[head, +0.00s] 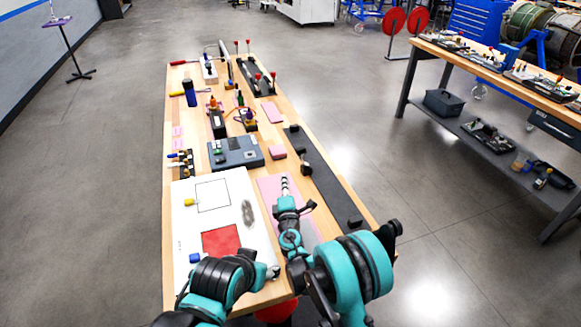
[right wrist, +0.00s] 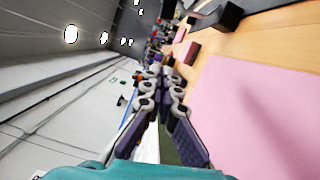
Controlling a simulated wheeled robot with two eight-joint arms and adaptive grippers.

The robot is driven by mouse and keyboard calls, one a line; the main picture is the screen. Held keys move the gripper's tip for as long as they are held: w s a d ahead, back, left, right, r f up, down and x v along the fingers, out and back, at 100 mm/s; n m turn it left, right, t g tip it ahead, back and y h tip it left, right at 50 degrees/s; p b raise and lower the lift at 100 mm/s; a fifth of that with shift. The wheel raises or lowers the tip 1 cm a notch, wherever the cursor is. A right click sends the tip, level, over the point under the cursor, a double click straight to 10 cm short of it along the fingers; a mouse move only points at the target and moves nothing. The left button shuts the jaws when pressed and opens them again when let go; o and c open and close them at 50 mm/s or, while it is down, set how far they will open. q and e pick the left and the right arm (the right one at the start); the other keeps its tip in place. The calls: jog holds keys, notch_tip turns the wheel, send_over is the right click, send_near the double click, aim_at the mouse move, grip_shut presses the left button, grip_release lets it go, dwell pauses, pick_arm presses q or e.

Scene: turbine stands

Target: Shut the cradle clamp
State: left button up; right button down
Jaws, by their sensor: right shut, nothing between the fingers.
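Near the far end of the bench is a long dark stand (head: 262,86) with upright red-tipped posts. It looks like the cradle, but it is too small to tell whether its clamp is open or shut. My right gripper (head: 285,187) is shut and empty above the pink mat (head: 270,190), well short of that stand. In the right wrist view its fingers (right wrist: 162,78) are together, with the pink mat to the right. My left gripper (head: 271,272) is low over the near end of the bench, and its fingers are too unclear to read.
A long black strip (head: 322,180) with black blocks runs along the bench's right side. A grey-blue box (head: 236,152) stands mid-bench, beyond a white board (head: 180,225) with a red square (head: 221,240). Small tools crowd the far half. Open floor separates a second bench (head: 495,75).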

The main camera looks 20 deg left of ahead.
jog(key=b+x, duration=0.1)
jog(key=x, duration=0.9)
jog(key=shift+b, duration=0.3)
jog(key=shift+w+d+r+b, duration=0.2)
jog(key=shift+w+d, duration=0.25)
jog(key=shift+d, duration=0.35)
jog(key=shift+w+d+r+b, duration=0.2)
jog(key=shift+w+d, duration=0.25)
jog(key=shift+d, duration=0.4)
jog(key=shift+r, duration=0.1)
